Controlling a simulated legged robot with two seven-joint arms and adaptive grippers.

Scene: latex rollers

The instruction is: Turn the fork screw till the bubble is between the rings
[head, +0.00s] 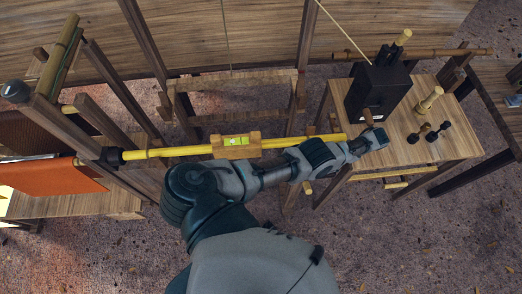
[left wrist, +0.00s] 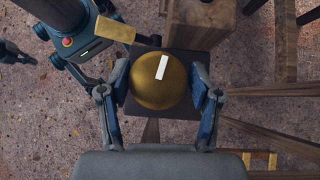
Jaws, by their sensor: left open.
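A wooden level block (head: 218,152) with a yellow-green vial (head: 236,141) sits on the long yellow roller (head: 185,151). The vial is too small to tell where its bubble lies between the rings. In the left wrist view a round brass-coloured knob (left wrist: 155,88) with a white mark, apparently the fork screw's head, sits over a dark square plate (left wrist: 182,108). My left gripper (left wrist: 163,82) is open, with one finger on each side of the knob. Contact cannot be told. In the head view my arm (head: 270,175) reaches right; its fingertips are unclear. My right gripper is not seen.
A wooden table (head: 440,148) at the right holds a black box (head: 378,92), a pale turned peg (head: 429,100) and small dark pieces (head: 425,131). Wooden frame posts (head: 120,85) stand at the left and back. Orange cloth (head: 50,178) hangs at the far left.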

